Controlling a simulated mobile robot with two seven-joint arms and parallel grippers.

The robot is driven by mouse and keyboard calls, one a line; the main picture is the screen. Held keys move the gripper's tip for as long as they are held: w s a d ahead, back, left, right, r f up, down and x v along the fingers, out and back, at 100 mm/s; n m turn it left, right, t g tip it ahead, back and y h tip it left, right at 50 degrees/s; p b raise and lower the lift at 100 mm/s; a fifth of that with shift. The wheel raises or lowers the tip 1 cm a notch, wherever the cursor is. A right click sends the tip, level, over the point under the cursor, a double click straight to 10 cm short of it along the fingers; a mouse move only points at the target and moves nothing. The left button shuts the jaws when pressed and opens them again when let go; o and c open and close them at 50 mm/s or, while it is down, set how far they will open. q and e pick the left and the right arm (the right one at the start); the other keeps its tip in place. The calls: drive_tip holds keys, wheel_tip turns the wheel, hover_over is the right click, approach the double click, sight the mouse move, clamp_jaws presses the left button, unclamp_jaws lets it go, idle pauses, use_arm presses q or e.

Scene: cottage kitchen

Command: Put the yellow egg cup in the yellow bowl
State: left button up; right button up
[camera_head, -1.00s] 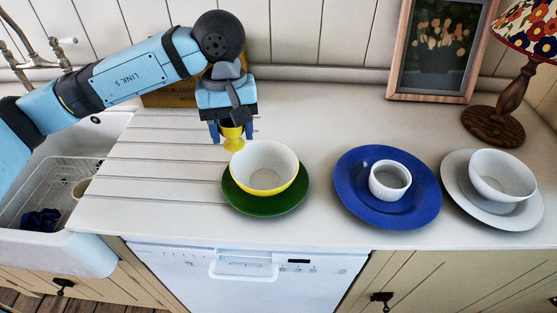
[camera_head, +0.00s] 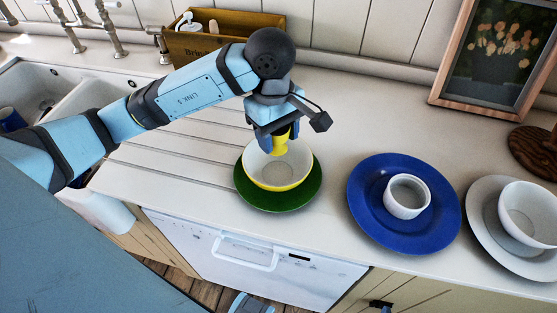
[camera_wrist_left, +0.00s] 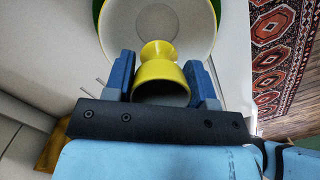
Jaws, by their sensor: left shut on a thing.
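The yellow egg cup (camera_head: 280,143) is held between the fingers of my left gripper (camera_head: 279,141), which is shut on it. In the head view the cup appears over the back part of the yellow bowl. The yellow bowl (camera_head: 268,183) is yellow outside and white inside, and it stands on a green plate (camera_head: 276,205). In the left wrist view the egg cup (camera_wrist_left: 161,68) sits between the blue fingers, its foot toward the white inside of the bowl (camera_wrist_left: 203,28). The exact height above the bowl cannot be told.
A blue plate (camera_head: 370,216) with a white ring-like cup (camera_head: 407,196) stands to the right. Further right is a white bowl (camera_head: 530,208) on a pale plate (camera_head: 478,222). A picture frame (camera_head: 447,88) and a wooden box (camera_head: 195,47) stand at the back.

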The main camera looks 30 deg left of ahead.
sight(274, 134)
use_arm(q)
wheel_tip(274, 134, down, 8)
drive_tip(key=shift+f, duration=0.15)
idle(0.3)
drive_tip(key=shift+f+b, duration=0.35)
drive_tip(key=shift+b, duration=0.15)
drive_tip(key=o, duration=1)
drive_tip(key=shift+r, duration=0.15)
drive_tip(key=shift+r+p, duration=0.25)
drive_tip(key=shift+p, duration=0.25)
drive_tip(key=r, duration=0.4)
drive_tip(key=a+r, duration=0.1)
drive_tip(key=r, duration=0.7)
drive_tip(key=shift+w+a, duration=0.15)
drive_tip(key=shift+w, duration=0.2)
